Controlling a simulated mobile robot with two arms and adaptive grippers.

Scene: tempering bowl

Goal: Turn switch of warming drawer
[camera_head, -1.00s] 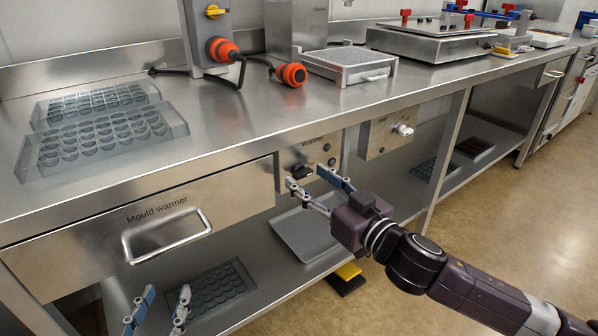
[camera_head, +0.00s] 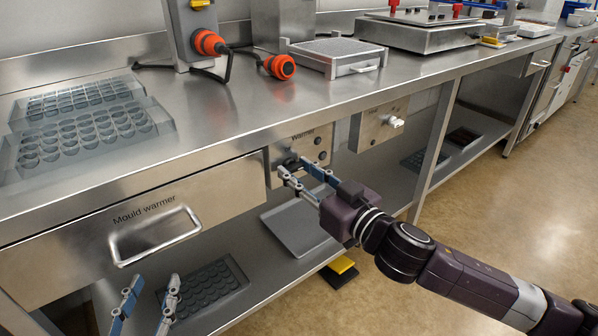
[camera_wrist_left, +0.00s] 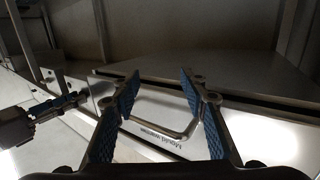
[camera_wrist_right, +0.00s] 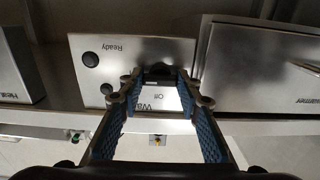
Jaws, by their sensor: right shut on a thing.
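The warmer switch panel (camera_head: 312,147) is on the bench front, right of the mould warmer drawer (camera_head: 150,222). Its dark knob sits between the fingertips of my right gripper (camera_head: 293,166), which is shut on it; the knob (camera_wrist_right: 160,72) also shows in the right wrist view, near an "Off" mark. The fingers hide part of the panel lettering. The drawer is closed and has a metal bar handle (camera_head: 158,240). My left gripper (camera_head: 148,290) is open and empty, low in front of the drawer. In the left wrist view the drawer handle (camera_wrist_left: 160,134) lies beyond its fingers.
Another panel with a pale knob (camera_head: 395,122) is right of the warmer panel. A grey tray (camera_head: 290,235) and a mould (camera_head: 210,285) lie on the lower shelf. A bench leg (camera_head: 432,150) stands to the right. Clear moulds (camera_head: 85,125) rest on the bench top.

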